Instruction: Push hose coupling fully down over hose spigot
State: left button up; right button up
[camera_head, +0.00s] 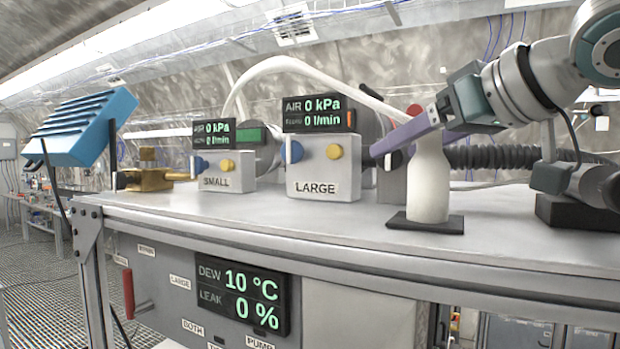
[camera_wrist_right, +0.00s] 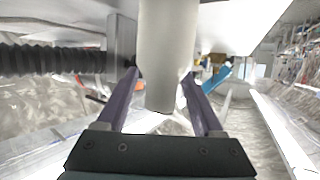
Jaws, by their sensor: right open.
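A pale cylinder (camera_head: 428,185) stands upright on a dark flat base (camera_head: 425,223) at the right of the bench top, narrowing towards its top. A white hose (camera_head: 300,66) arches over from the left to near its top, by a red part (camera_head: 414,110). I cannot tell which part is the coupling and which the spigot. My right gripper (camera_head: 388,152) reaches in from the right at the cylinder's upper part. In the right wrist view its purple fingers (camera_wrist_right: 160,78) are open on either side of the cylinder (camera_wrist_right: 165,55). My left gripper is not in view.
Boxes marked SMALL (camera_head: 216,183) and LARGE (camera_head: 316,188) stand left of the cylinder. A brass fitting (camera_head: 148,175) and a blue finned box (camera_head: 84,128) are farther left. A black ribbed hose (camera_head: 500,157) runs behind the cylinder. The front bench top (camera_head: 300,222) is clear.

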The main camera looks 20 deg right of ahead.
jog(key=shift+s, duration=0.1)
grip_shut()
dwell(0.3)
